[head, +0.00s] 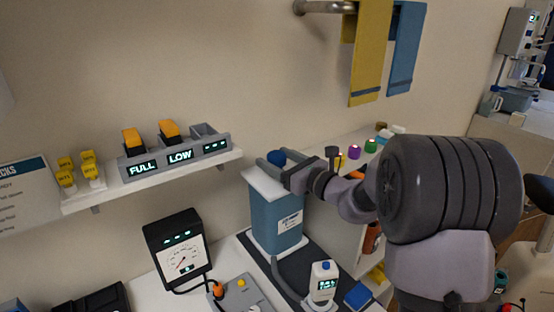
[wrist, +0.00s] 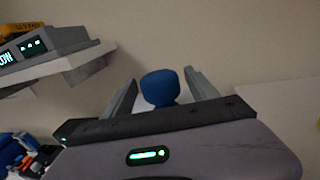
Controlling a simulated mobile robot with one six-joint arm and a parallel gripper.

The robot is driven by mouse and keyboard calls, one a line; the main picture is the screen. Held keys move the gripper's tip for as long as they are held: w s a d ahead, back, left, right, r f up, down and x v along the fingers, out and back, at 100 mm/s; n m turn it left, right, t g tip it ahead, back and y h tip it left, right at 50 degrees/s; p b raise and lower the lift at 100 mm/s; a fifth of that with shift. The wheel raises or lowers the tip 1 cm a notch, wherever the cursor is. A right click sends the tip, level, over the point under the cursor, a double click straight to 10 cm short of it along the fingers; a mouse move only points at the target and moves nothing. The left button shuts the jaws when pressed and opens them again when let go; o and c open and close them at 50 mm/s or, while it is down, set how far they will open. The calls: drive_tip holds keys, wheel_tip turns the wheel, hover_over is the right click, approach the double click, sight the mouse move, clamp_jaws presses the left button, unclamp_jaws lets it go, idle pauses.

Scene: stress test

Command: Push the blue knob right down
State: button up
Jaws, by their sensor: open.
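The blue knob (head: 277,157) sits on top of a blue-grey box (head: 275,215) with a white lid, in the middle of the head view. In the wrist view the blue knob (wrist: 160,88) is round and stands between my two fingers. My gripper (head: 276,158) is open, with one finger on each side of the knob. I see a gap on both sides of the knob in the wrist view (wrist: 158,85). The knob's lower part is mostly hidden by the gripper body, so I cannot tell how far it stands above the lid.
A dark gauge box (head: 178,250) and a grey panel (head: 243,296) stand left of the blue-grey box. A white bottle (head: 322,283) stands in front. A wall shelf (head: 150,182) with battery chargers is at left. Yellow and blue cloths (head: 370,55) hang above.

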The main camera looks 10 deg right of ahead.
drive_tip(key=p+v, duration=0.2)
drive_tip(key=v, duration=1.5)
drive_tip(key=shift+s, duration=0.25)
drive_tip(key=s+a+f+n+g, duration=0.2)
drive_tip(key=s+a+n+g, duration=0.9)
drive_tip(key=s+a+n, duration=0.6)
drive_tip(key=s+d+n+t+h, duration=0.1)
drive_tip(key=s+d+n+h, duration=0.2)
drive_tip(key=s+n+h, duration=0.4)
drive_tip(key=shift+n+t+h, duration=0.3)
drive_tip(key=shift+n, duration=0.4)
